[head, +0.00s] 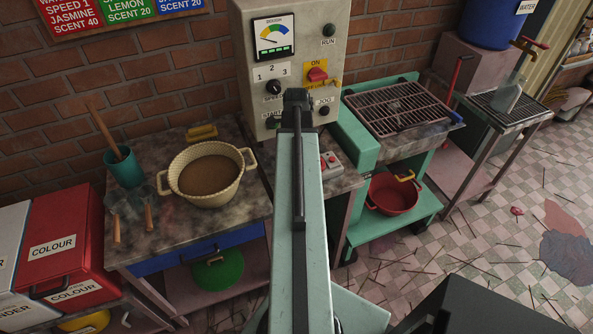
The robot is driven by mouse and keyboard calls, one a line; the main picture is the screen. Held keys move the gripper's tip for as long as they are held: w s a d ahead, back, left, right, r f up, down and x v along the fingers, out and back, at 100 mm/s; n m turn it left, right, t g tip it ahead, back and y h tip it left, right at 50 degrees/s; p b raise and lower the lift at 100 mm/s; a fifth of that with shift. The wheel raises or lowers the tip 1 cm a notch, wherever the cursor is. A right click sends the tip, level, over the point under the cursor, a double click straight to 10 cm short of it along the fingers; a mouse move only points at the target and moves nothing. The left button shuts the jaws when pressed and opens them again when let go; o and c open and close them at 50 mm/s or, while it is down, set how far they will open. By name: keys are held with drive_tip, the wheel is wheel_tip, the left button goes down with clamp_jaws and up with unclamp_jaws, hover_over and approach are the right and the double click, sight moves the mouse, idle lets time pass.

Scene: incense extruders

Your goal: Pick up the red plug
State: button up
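A small red object (517,210) lies on the tiled floor at the right, apart from the tables; it may be the red plug, but it is too small to make out its shape. My arm reaches up the middle of the view, and its dark end, my gripper (297,96), shows in front of the control box. It is far to the left of the red object in the picture. Its fingers cannot be made out, and I see nothing clearly held in it.
A stained worktable (150,235) holds a cream two-handled pot (206,190) and a teal cup (124,168). The control box (350,22) stands behind my arm. A red basin (392,203) sits on a teal shelf. Thin sticks and a dark stain (568,258) lie on the otherwise open floor.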

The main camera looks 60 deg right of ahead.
drive_tip(key=shift+f+b, duration=0.3)
drive_tip(key=shift+f, duration=0.65)
drive_tip(key=shift+r, duration=0.2)
